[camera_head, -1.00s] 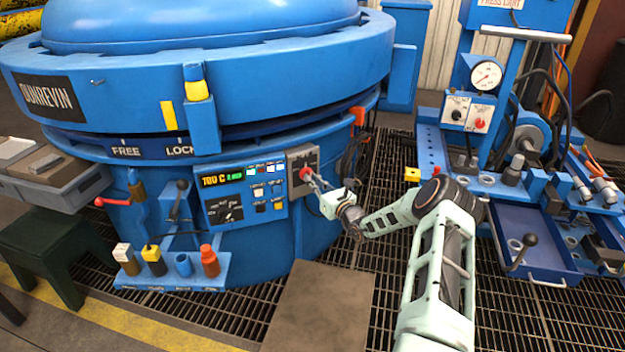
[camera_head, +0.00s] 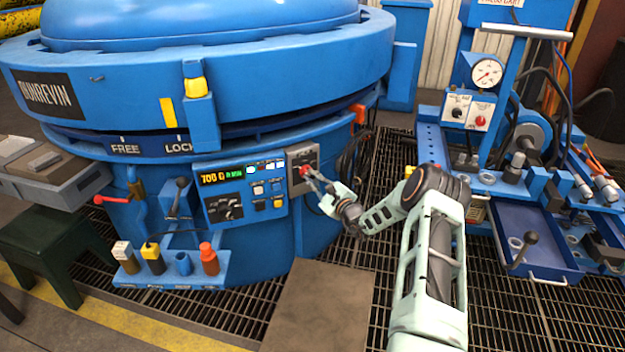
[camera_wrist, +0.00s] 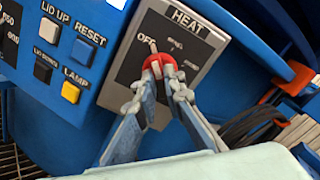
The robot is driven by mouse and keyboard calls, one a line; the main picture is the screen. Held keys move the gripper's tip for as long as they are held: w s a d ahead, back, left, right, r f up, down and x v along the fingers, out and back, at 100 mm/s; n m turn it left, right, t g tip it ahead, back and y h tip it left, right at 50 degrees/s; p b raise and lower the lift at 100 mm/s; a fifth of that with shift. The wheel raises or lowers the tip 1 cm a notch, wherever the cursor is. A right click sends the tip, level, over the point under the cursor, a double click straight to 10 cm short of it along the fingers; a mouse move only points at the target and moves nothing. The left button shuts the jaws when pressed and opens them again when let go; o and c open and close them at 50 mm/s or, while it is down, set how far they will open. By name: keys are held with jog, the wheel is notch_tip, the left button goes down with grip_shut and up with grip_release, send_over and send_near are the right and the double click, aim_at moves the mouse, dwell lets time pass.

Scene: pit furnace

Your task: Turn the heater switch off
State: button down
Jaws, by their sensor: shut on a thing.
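The heater switch is a red knob (camera_wrist: 157,62) on a grey plate marked HEAT (camera_wrist: 195,28), tilted in the wrist view. A light pointer on the knob leans toward the word OFF; a second label right of it is too blurred to read surely. My gripper (camera_wrist: 158,78) has its two fingers closed on the knob's sides. In the head view my gripper (camera_head: 309,174) reaches the red knob from the lower right, on the grey plate (camera_head: 303,155) at the right end of the furnace's control panel. The fingers partly hide the knob there.
The blue panel (camera_head: 240,190) beside the switch has a lit display (camera_head: 222,176), a dial (camera_head: 228,208) and several buttons. Wrist view: LID UP (camera_wrist: 50,30), RESET (camera_wrist: 83,50) and LAMP (camera_wrist: 71,92) buttons sit left of the fingers. Cables (camera_head: 355,155) hang to the right.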

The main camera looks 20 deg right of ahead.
jog(key=shift+n, duration=0.6)
jog(key=c, duration=2)
grip_release()
jog(key=v, duration=1.2)
